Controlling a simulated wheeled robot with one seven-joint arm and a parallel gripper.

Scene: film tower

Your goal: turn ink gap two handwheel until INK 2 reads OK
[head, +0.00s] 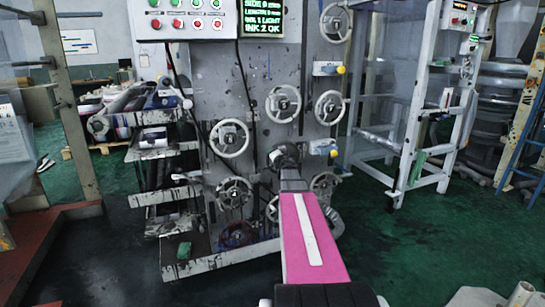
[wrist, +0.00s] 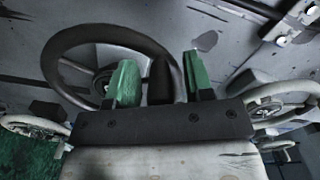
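The display (head: 263,18) on the machine panel reads INK 1 LIGHT and INK 2 OK in the head view. In the wrist view a dark handwheel (wrist: 60,42) fills the upper left, with its spoked hub behind the fingers. My gripper (wrist: 160,82) has its two green fingers apart, one on each side of a dark upright knob (wrist: 160,76) at the wheel's rim. Slight gaps seem to show beside the knob. In the head view my gripper (head: 287,157) is at the machine's front, below a pale handwheel (head: 267,104). My arm hides which wheel it is at.
Several other handwheels stand close by, among them one at left (head: 212,138) and one at right (head: 342,108). A white frame (head: 398,165) stands to the right. Green floor (head: 420,255) is open at front right.

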